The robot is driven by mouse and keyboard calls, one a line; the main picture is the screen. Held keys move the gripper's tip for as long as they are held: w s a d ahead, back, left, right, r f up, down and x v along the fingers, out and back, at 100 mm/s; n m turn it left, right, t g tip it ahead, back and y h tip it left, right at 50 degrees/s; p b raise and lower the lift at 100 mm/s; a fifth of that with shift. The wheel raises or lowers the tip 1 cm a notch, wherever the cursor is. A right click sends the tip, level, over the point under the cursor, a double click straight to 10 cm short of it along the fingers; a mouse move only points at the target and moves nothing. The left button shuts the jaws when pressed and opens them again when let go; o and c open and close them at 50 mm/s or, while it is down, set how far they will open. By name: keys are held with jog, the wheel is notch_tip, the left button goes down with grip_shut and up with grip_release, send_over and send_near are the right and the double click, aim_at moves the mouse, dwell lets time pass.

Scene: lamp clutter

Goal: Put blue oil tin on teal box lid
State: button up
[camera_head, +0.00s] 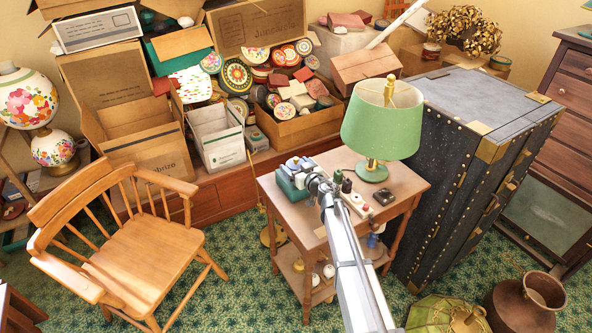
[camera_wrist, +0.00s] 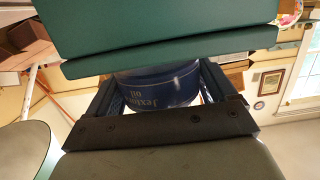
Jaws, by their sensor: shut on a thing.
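A teal box (camera_head: 290,190) stands at the left back of the small side table, with small pale and grey items on top. In the wrist view, its teal lid (camera_wrist: 170,62) and side (camera_wrist: 150,25) fill the top. My gripper (camera_head: 313,182) is beside the box's right side in the head view. In the wrist view, my gripper (camera_wrist: 165,90) is shut on the blue oil tin (camera_wrist: 158,88), a dark blue round tin with pale lettering. The tin's edge lies against the lid's edge in the picture; I cannot tell whether they touch. The tin is not distinct in the head view.
A green-shaded lamp (camera_head: 382,120) stands on the side table (camera_head: 400,205), close to my arm, with small bottles and a pale tray (camera_head: 356,205) near it. A dark trunk (camera_head: 450,150) is to the right, a wooden chair (camera_head: 145,250) to the left.

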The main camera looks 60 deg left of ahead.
jog(key=shift+f, duration=0.65)
jog(key=o, duration=1.1)
jog(key=shift+f, duration=0.1)
jog(key=d+r, duration=0.2)
jog(key=d, duration=1)
jog(key=shift+w, duration=0.1)
